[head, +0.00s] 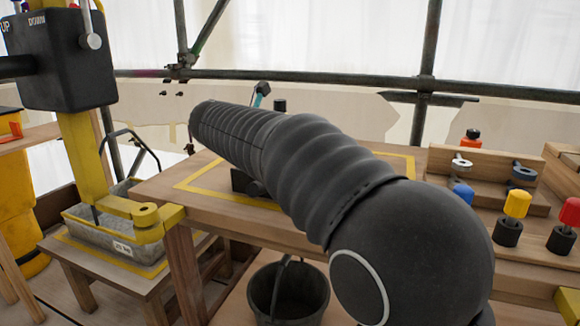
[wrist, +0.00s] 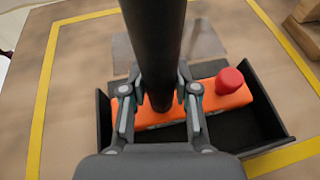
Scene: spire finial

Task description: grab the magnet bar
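In the wrist view an orange bar (wrist: 222,98) with a red knob (wrist: 229,80) lies in a black open tray (wrist: 272,118); I take it for the magnet bar. A thick black post (wrist: 155,40) rises from the bar towards the camera. My gripper (wrist: 158,104) is over the bar, with one finger on each side of the post. The fingers look apart, with narrow gaps beside the post. In the head view my arm hides the bar and most of the gripper; only part of the black tray (head: 240,184) shows.
The tray stands inside a yellow outline on a wooden table (head: 165,187). A wooden rack (head: 485,190) with coloured knobs is at right. A bucket (head: 288,292) is below the table. A yellow stand with a grey trough (head: 105,245) is at left.

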